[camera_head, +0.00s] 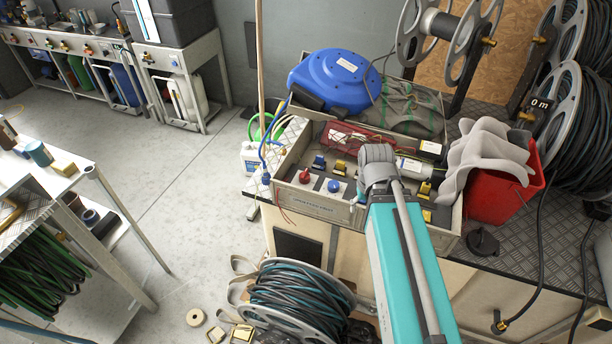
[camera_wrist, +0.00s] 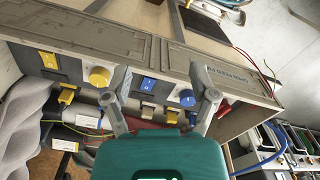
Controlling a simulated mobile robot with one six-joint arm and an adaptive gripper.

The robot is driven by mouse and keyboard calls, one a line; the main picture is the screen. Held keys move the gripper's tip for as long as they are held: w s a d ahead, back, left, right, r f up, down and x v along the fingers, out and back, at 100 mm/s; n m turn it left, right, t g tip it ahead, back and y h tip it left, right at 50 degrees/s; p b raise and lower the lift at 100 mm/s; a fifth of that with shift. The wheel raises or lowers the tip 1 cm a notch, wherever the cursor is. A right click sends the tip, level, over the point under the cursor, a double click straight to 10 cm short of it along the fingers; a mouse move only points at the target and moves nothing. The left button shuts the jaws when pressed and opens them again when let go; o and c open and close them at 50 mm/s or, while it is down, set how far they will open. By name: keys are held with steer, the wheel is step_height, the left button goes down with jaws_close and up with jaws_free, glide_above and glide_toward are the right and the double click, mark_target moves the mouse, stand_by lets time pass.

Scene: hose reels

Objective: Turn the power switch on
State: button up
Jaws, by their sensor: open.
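Small rocker switches and round knobs sit in a grey panel box. In the wrist view, a blue switch (camera_wrist: 149,84) with white marks lies between my open fingers, with a blue knob (camera_wrist: 187,98) to its right. A yellow switch (camera_wrist: 49,60) and a yellow knob (camera_wrist: 100,76) lie farther left. No readable label shows which one is the power switch. My gripper (camera_wrist: 167,88) is open and empty over the panel; contact cannot be told. In the head view, my arm hides the gripper and part of the panel, while a red knob (camera_head: 304,176) shows left.
The panel box (camera_head: 318,208) has a raised front lip. A blue hose reel (camera_head: 334,80) stands behind it, and a red bucket (camera_head: 505,196) with grey cloth (camera_head: 488,155) stands right. Loose cables run around the box.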

steer(key=shift+o, duration=0.2)
steer(key=shift+w+a, duration=0.15)
steer(key=shift+w, duration=0.25)
steer(key=r+n+p, duration=0.1)
steer(key=n, duration=1.5)
glide_above(304, 173)
steer(key=shift+f, duration=0.2)
step_height(304, 173, down, 13)
steer(key=b, duration=1.3)
steer(key=shift+f+b, duration=0.2)
steer(key=shift+b, duration=0.2)
steer(key=shift+c, duration=0.2)
